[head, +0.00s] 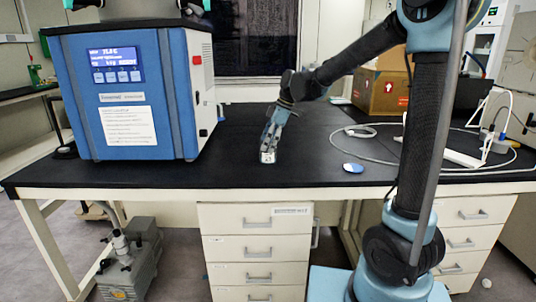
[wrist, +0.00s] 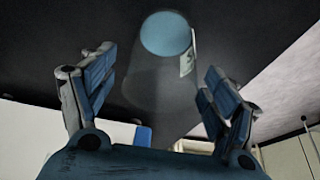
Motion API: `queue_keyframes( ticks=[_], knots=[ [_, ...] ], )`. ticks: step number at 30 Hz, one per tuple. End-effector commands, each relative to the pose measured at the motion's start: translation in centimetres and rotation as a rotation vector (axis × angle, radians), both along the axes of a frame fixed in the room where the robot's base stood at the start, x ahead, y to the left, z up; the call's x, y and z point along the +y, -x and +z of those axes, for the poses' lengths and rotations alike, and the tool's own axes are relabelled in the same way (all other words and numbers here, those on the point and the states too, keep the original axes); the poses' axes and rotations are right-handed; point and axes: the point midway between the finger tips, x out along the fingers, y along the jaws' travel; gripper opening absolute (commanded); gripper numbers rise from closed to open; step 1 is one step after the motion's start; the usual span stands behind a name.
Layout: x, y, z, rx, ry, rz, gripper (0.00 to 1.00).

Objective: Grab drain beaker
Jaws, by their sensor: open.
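The drain beaker is clear and faint in the wrist view (wrist: 165,75), with a round blue face at its far end and a small pale label on its side. In the head view the beaker (head: 268,156) shows as a small clear and white shape on the black bench, near the front edge. My gripper (head: 271,142) reaches down over it and partly hides it. In the wrist view my gripper (wrist: 160,62) is open, with one finger on each side of the beaker. I cannot tell whether either finger touches it.
A blue freeze dryer (head: 128,95) stands on the bench to the left. A blue and white mouse-like item (head: 353,168) lies to the right, by a looped grey cable (head: 350,130). A cardboard box (head: 380,88) stands at the back right. The bench between dryer and beaker is clear.

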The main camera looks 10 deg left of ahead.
Motion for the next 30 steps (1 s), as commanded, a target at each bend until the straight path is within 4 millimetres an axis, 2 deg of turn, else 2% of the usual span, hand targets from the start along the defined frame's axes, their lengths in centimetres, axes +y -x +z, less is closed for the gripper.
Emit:
queue_keyframes(
  ticks=[2,6,8,9,20,25,30],
  knots=[
    [0.0,0.0,0.0,0.000,0.000,0.000,0.80],
    [0.0,0.0,0.0,0.000,0.000,0.000,0.48],
    [0.0,0.0,0.0,0.000,0.000,0.000,0.34],
    [0.0,0.0,0.0,0.000,0.000,0.000,0.31],
    [0.0,0.0,0.3,0.000,0.000,-0.001,0.31],
    [0.0,0.0,2.1,0.000,0.000,-0.001,0.31],
    [0.0,0.0,4.9,0.000,0.000,0.000,0.31]
  ],
)
